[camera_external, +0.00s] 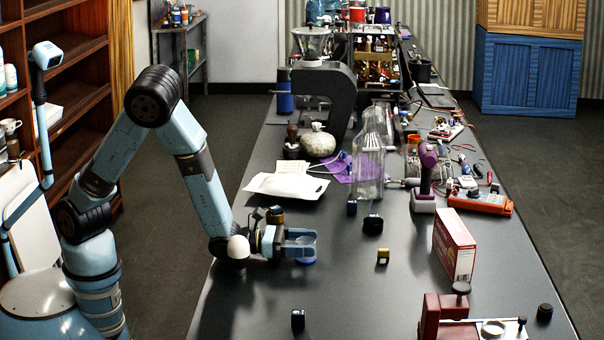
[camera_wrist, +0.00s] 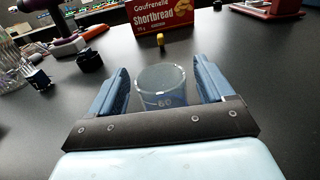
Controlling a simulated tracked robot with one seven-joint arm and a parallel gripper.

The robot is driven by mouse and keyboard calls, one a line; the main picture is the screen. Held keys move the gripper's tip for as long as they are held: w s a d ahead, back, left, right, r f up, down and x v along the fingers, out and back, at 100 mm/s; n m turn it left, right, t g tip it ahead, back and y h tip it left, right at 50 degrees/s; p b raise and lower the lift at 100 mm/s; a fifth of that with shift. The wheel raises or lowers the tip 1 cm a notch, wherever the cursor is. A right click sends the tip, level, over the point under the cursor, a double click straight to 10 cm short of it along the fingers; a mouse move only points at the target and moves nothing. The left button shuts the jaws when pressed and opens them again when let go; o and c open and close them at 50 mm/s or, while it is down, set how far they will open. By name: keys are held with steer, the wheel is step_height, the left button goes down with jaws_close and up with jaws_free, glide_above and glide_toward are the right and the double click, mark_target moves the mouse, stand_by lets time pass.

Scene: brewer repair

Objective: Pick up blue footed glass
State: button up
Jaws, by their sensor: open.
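The blue footed glass (camera_wrist: 161,84) is a clear cup with a bluish lower part, standing upright in the wrist view. In the external view its blue foot (camera_external: 306,261) shows on the table just under my gripper (camera_external: 303,243). In the wrist view my gripper (camera_wrist: 162,70) is open, with one blue finger on each side of the glass. Small gaps seem to show between the fingers and the glass wall. The lower front of the glass is partly hidden by the dark gripper body.
A red shortbread box (camera_external: 455,245) stands to the right on the dark table (camera_external: 350,300). Beyond my gripper are a small yellow block (camera_external: 383,256), a dark roll (camera_external: 373,224), a glass bottle (camera_external: 369,160) and a purple drill (camera_external: 425,180). A small black block (camera_external: 298,319) sits nearer the camera.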

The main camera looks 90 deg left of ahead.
steer(key=shift+w, duration=1.2)
steer(key=shift+c, duration=0.3)
steer(key=c, duration=1)
